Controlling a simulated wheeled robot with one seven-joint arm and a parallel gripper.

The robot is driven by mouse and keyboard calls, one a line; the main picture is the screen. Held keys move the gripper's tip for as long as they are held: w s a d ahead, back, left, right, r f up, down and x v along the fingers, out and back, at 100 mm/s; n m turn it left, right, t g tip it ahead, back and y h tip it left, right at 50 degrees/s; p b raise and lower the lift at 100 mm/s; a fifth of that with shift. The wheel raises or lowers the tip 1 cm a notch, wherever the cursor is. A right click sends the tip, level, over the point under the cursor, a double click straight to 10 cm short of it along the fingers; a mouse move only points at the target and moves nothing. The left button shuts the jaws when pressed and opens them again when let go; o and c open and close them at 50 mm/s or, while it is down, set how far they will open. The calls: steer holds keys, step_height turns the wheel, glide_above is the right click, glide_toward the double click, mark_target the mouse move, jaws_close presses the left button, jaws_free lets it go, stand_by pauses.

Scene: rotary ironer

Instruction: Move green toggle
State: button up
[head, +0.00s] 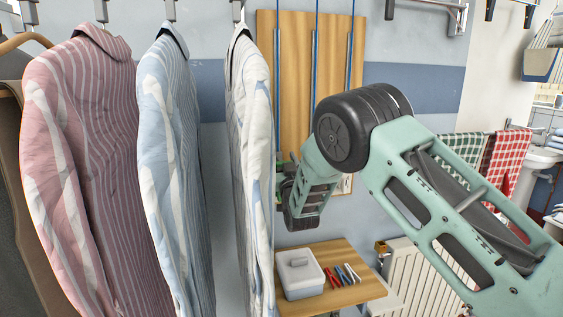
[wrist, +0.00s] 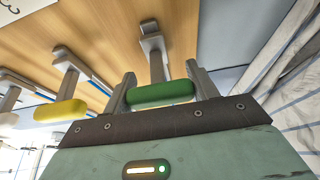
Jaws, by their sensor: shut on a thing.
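The green toggle (wrist: 162,93) is a rounded bar on the end of a grey lever in front of a wooden board. In the wrist view my gripper (wrist: 160,80) has one finger at each end of this bar and is shut on it. In the head view my arm reaches to the wooden board (head: 293,50), and the white striped shirt hides the fingers and the toggle. A yellow toggle (wrist: 60,110) on a similar grey lever is left of my gripper in the wrist view, apart from it.
Striped shirts, pink (head: 85,150), blue (head: 170,150) and white (head: 250,150), hang left of my arm. A small wooden table (head: 350,293) below holds a lidded white box (head: 299,275) and several coloured sticks. A radiator (head: 410,275) stands at lower right.

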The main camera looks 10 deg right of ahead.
step_height(320, 180, up, 35)
steer(key=p, duration=0.2)
steer(key=shift+f, duration=0.15)
steer(key=shift+s, duration=0.1)
steer(key=o, duration=1.4)
steer(key=shift+f, duration=0.1)
steer(key=b+v, duration=0.7)
steer(key=v, duration=1)
steer(key=shift+f+b, duration=0.15)
steer(key=shift+b, duration=0.15)
